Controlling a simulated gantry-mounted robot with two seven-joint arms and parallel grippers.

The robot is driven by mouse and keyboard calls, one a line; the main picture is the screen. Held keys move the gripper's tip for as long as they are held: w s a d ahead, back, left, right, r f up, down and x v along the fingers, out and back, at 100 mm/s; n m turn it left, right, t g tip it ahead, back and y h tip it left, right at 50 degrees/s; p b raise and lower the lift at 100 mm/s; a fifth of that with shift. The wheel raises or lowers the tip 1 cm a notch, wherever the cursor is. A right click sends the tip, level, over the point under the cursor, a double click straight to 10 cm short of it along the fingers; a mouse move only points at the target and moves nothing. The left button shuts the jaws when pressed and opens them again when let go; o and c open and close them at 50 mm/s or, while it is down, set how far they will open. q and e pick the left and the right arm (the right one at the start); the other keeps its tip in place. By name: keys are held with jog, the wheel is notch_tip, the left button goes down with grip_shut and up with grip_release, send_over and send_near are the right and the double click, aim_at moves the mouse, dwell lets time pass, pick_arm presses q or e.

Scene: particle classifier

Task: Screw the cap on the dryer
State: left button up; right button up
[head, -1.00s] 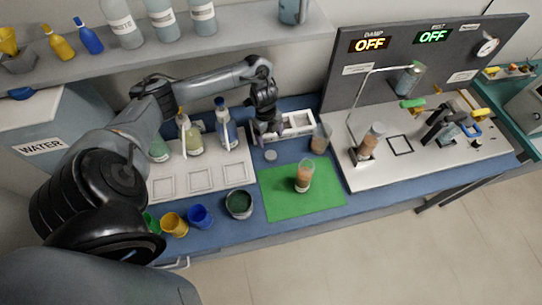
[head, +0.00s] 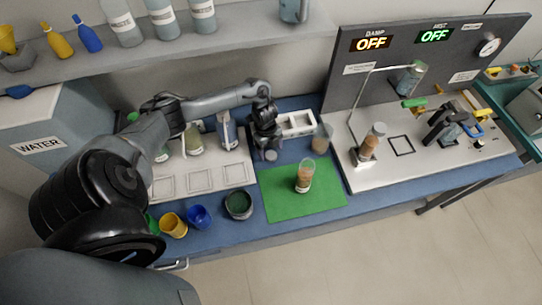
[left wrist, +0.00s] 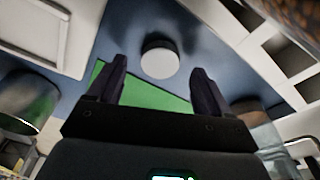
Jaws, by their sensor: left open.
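A clear cylinder with orange-brown granules (head: 304,177), likely the dryer, stands upright on the green mat (head: 325,203). No cap shows on its top. My right gripper is not in view.
A similar clear vessel (head: 322,137) stands behind the mat, near a white divided tray (head: 297,123). A filled column (head: 371,142) and bent tube stand on the white rig base (head: 425,160). Bottles stand left of the gripper. Coloured cups and a dark-green-filled bowl (head: 238,204) are in front.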

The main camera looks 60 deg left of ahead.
aim_at(271, 156)
pick_arm(q)
jog(key=shift+d+f, duration=0.15)
jog(key=shift+f, duration=0.9)
jog(key=c, duration=1.1)
